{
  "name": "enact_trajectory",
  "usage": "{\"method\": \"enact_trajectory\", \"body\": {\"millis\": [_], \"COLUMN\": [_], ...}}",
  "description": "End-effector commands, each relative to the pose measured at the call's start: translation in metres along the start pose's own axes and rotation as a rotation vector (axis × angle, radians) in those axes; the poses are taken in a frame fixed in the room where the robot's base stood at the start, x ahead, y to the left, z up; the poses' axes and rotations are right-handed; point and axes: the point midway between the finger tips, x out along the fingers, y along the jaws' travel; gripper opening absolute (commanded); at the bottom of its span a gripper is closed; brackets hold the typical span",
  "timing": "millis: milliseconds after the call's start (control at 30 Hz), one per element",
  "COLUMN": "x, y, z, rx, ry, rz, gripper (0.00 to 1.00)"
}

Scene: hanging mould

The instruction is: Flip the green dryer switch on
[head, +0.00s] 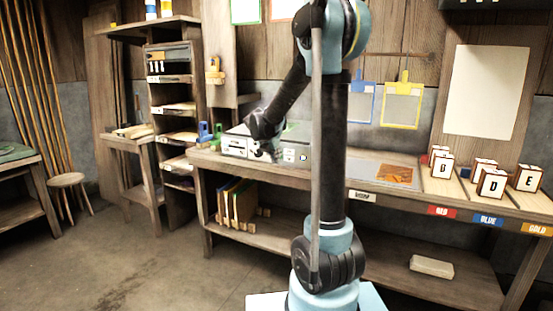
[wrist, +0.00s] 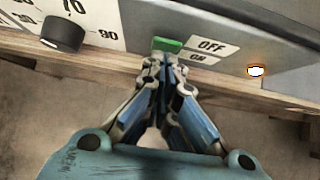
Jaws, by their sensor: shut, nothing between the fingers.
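The green switch (wrist: 167,45) shows at the top middle of the wrist view, on the pale front panel of the dryer (wrist: 225,40). OFF and ON labels (wrist: 204,52) sit just to its right. The visible green part lies beside the OFF label; its lower part is hidden behind my fingertips. My gripper (wrist: 164,63) is shut and empty, its tips right at the switch's lower edge. I cannot tell whether they touch it. In the head view my gripper (head: 268,150) is in front of the dryer (head: 235,142) on the bench.
A black dial (wrist: 62,33) with numbers is left of the switch. A small lamp (wrist: 257,70) glows orange at the right. The wooden bench edge (wrist: 110,60) runs just below the panel. Lettered blocks (head: 491,183) stand far along the bench to the right.

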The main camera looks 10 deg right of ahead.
Motion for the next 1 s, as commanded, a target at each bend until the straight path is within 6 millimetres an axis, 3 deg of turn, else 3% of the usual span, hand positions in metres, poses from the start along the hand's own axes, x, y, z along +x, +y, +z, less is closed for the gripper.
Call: {"method": "enact_trajectory", "body": {"millis": [267, 700, 1000], "x": [-0.016, -0.085, -0.110], "y": [0.004, 0.001, 0.000], "z": [-0.028, -0.038, -0.042], "rx": [0.000, 0.002, 0.004], "ry": [0.001, 0.002, 0.001], "rz": [0.000, -0.003, -0.004], "gripper": [0.00, 0.00, 0.00]}}
